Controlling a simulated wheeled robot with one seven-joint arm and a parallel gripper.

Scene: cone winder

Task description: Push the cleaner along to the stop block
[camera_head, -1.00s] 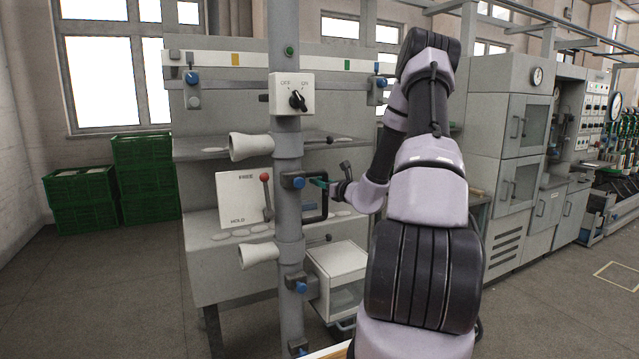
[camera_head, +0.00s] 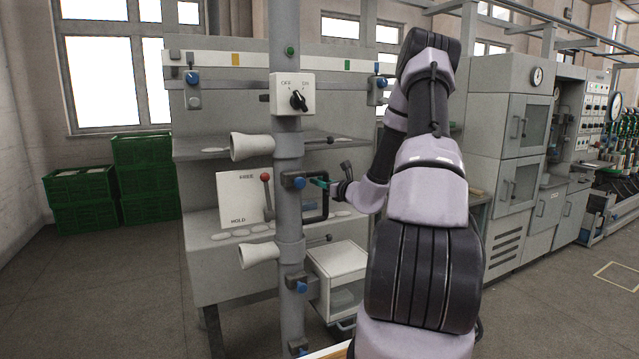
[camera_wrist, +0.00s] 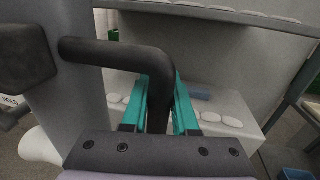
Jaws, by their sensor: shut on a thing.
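What looks like the cleaner is a tall grey pipe (camera_head: 289,222) with white flared nozzles (camera_head: 250,147) on its left side and small blue-knobbed blocks along it. It also shows in the wrist view (camera_wrist: 80,90). My gripper (camera_wrist: 160,100), with teal fingers, is shut around the handle's downward bar. In the head view my gripper (camera_head: 322,183) is just right of the pipe.
An OFF/ON switch box (camera_head: 292,94) is on the pipe. A FREE/HOLD plate (camera_head: 240,203) with a red-knobbed lever stands behind. The grey machine shelf (camera_head: 225,240) holds flat white discs. A white box (camera_head: 337,262) is low right of the pipe. Green crates (camera_head: 145,180) stand left.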

